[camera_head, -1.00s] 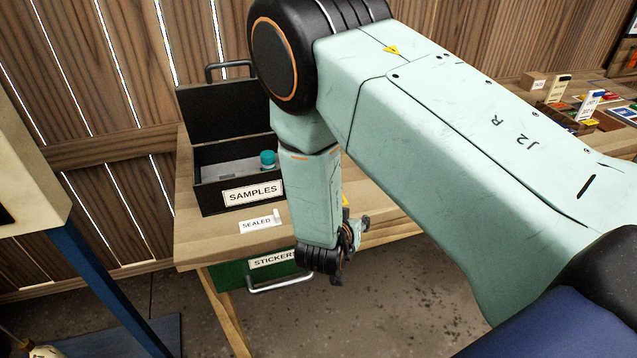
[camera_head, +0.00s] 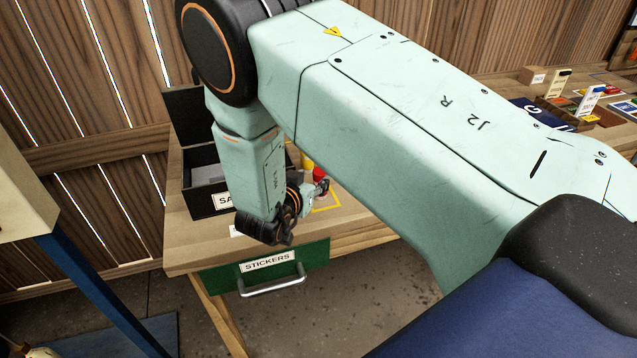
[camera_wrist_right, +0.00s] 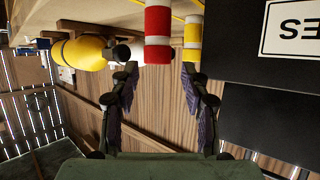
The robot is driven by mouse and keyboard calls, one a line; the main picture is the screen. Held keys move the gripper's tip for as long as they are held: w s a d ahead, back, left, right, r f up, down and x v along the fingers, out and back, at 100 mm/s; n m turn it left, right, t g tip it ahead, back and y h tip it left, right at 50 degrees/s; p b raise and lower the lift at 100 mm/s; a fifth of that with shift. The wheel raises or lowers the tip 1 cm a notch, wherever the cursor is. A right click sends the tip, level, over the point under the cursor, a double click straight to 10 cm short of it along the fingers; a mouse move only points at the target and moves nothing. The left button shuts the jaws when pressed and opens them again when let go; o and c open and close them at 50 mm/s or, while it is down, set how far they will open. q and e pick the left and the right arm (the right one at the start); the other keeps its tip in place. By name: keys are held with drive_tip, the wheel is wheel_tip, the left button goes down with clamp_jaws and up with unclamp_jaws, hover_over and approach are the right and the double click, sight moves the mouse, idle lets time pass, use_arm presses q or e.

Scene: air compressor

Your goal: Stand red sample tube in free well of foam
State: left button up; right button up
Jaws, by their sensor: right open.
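The red sample tube (camera_wrist_right: 157,22), red with a white band, shows in the right wrist view just beyond my right gripper (camera_wrist_right: 158,78), whose fingers are open and apart on either side of its line. In the head view the red tube (camera_head: 319,173) stands on the table at the gripper (camera_head: 318,188); whether the fingers touch it I cannot tell. The open black SAMPLES box (camera_head: 197,203) has grey foam (camera_head: 207,173) inside; my right arm hides much of it, and its wells are not clear. My left gripper is not in view.
A yellow tube with white bands (camera_wrist_right: 193,40) stands right beside the red one. A yellow outline (camera_head: 331,206) marks the wooden table. The green STICKERS drawer (camera_head: 310,258) is below. A yellow cylinder (camera_wrist_right: 85,53) shows at left in the wrist view.

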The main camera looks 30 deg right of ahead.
sight(318, 175)
drive_tip(key=shift+w+d+f, duration=0.25)
drive_tip(key=shift+w+d, duration=0.15)
drive_tip(key=x, duration=0.4)
drive_tip(key=shift+s+d, duration=0.1)
drive_tip(key=shift+d, duration=0.45)
drive_tip(key=shift+d+f, duration=0.1)
drive_tip(key=shift+f, duration=0.05)
drive_tip(key=shift+w, duration=0.25)
drive_tip(key=shift+s+a, duration=0.1)
drive_tip(key=shift+a, duration=0.15)
drive_tip(key=shift+c, duration=0.2)
drive_tip(key=shift+d, duration=0.2)
drive_tip(key=c, duration=0.5)
drive_tip(key=shift+a, duration=0.1)
drive_tip(key=c, duration=0.4)
